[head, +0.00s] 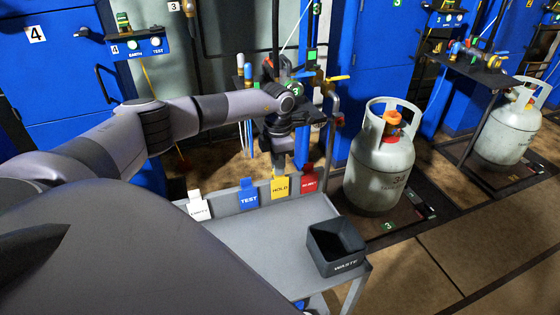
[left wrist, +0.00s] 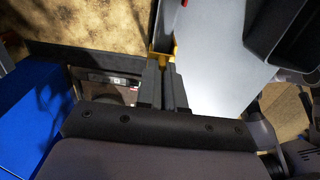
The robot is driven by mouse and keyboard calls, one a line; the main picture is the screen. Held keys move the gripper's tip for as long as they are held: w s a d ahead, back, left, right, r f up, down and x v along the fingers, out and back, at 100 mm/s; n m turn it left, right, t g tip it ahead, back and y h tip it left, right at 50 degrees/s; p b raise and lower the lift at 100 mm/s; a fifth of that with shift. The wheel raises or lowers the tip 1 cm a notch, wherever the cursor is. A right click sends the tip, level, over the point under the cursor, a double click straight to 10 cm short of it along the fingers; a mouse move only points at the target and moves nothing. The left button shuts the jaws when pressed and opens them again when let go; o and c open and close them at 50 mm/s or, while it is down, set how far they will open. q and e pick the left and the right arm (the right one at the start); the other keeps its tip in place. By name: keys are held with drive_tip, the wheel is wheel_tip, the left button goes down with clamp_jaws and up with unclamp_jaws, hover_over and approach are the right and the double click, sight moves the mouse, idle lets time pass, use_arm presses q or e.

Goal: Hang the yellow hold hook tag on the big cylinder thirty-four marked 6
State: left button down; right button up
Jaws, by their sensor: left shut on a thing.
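The yellow HOLD tag (head: 281,189) stands upright on the back edge of the grey cart (head: 250,238). My left gripper (head: 279,171) points down at its top and is shut on it. In the left wrist view the closed fingers (left wrist: 162,68) meet a yellow strip of the tag (left wrist: 163,42). A big grey cylinder (head: 379,172) with an orange valve cap stands right of the cart, on a floor plate marked 3. Another grey cylinder (head: 508,132) stands at the far right. I can read no 6 on either. My right gripper is not in view.
White EMPTY-like (head: 199,207), blue TEST (head: 248,197) and red REJECT (head: 309,182) tags flank the yellow one. A dark WASTE bin (head: 337,247) sits on the cart's right front. Blue cabinets and a valve stand lie behind. Open floor lies at lower right.

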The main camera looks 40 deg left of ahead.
use_arm(q)
drive_tip(key=shift+r+p, duration=1.1)
drive_tip(key=shift+r, duration=0.4)
